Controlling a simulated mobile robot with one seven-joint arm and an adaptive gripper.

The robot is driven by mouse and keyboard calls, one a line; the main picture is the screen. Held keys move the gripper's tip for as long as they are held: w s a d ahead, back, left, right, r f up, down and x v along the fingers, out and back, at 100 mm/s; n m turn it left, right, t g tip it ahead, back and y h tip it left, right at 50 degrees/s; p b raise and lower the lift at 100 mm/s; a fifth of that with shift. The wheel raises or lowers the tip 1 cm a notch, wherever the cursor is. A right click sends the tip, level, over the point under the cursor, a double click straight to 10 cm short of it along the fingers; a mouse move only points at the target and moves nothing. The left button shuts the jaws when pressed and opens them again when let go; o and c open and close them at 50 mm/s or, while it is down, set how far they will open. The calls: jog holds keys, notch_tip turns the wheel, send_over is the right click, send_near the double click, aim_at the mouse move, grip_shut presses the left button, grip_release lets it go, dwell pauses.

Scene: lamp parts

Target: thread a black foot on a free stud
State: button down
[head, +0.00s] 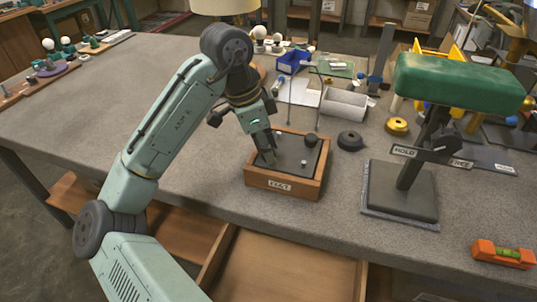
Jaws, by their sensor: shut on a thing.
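My gripper (270,157) points down into a wooden tray (284,184) with a dark floor and a small label on its front. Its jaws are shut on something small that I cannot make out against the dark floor. Inside the tray, to the right of my gripper, are a round dark piece (311,140) that may be a black foot and a small pale piece (303,162). I cannot clearly pick out a free stud. A green padded piece (455,82) rests on a dark stand (402,187) with signs reading HOLD and FREE; its underside is hidden.
A black disc (350,140) and a yellow ring (397,126) lie right of the tray. An orange level (503,254) lies at front right. The tabletop (90,125) left of my arm is mostly clear.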

jog(key=m+g+p, duration=0.1)
jog(key=m+p, duration=0.2)
jog(key=m, duration=0.1)
jog(key=shift+f, duration=0.15)
jog(key=shift+f+m+g, duration=0.15)
jog(key=shift+m+g, duration=0.15)
jog(key=shift+m, duration=0.2)
jog(key=shift+m+p, duration=0.7)
jog(key=shift+m, duration=0.1)
jog(key=m+g, duration=0.1)
jog(key=m, duration=0.3)
jog(key=shift+w+y, duration=0.15)
jog(key=shift+y, duration=0.25)
jog(key=shift+m+g, duration=0.3)
jog(key=shift+m, duration=0.3)
